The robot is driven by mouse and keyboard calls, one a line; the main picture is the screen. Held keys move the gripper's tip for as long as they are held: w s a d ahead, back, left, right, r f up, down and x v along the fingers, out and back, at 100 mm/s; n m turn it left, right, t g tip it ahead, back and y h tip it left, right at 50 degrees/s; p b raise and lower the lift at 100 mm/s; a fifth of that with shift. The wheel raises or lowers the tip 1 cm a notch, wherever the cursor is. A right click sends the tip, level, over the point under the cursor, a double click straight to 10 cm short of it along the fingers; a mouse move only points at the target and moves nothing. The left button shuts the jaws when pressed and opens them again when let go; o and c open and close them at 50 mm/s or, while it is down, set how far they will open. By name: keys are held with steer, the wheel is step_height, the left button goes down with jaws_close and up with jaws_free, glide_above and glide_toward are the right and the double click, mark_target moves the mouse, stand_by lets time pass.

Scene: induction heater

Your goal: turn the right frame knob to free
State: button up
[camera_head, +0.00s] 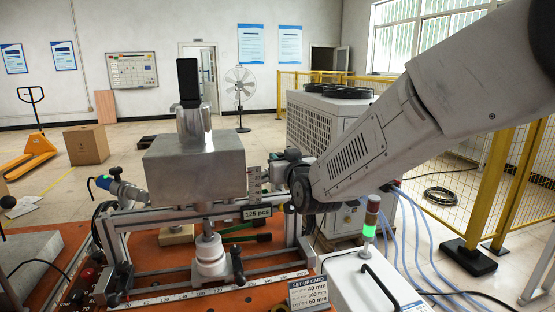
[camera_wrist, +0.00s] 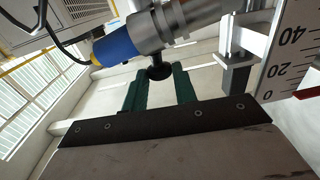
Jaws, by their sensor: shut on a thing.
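In the wrist view, the right frame knob (camera_wrist: 159,72) is a small black knob under a metal cylinder with a blue end (camera_wrist: 117,48). My gripper (camera_wrist: 156,78) has green fingers, one on each side of the knob, and is shut on it. The wrist view does not clearly show the knob's turned angle. In the head view, my gripper (camera_head: 282,166) is at the right end of the metal frame (camera_head: 170,216), just right of the grey block. The knob is hidden there behind my gripper and wrist.
A large grey metal block (camera_head: 195,170) stands close left of my gripper. A ruler plate (camera_wrist: 298,52) is beside the knob's mount. A white box with a signal light (camera_head: 370,220) stands below my arm. A blue-ended cylinder (camera_head: 104,183) sits on the frame's left side.

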steer(key=shift+y, duration=0.3)
steer(key=n+g+y, duration=0.1)
steer(key=n+y, duration=0.1)
steer(key=d+n+g+y, duration=0.1)
steer(key=n+g+y, duration=0.1)
steer(key=y, duration=0.1)
steer(key=shift+w+f+n+g+y, duration=0.1)
steer(key=shift+w+n+g+y, duration=0.1)
steer(key=shift+n+g+y, duration=0.1)
steer(key=shift+w+d+n+g+y, duration=0.1)
steer(key=shift+w+n+g+y, duration=0.05)
steer(key=shift+n+g+y, duration=1)
steer(key=shift+w+d+n+g+y, duration=0.15)
steer(key=shift+n+g+y, duration=0.65)
steer(key=shift+g, duration=0.55)
steer(key=shift+a+n+g, duration=0.15)
steer(key=shift+n+g, duration=0.1)
steer(key=shift+g, duration=0.05)
steer(key=o, duration=0.9)
steer(key=shift+s+a, duration=0.1)
steer(key=shift+a, duration=0.1)
steer(key=shift+o, duration=0.2)
steer(key=v, duration=0.8)
steer(key=shift+d, duration=0.1)
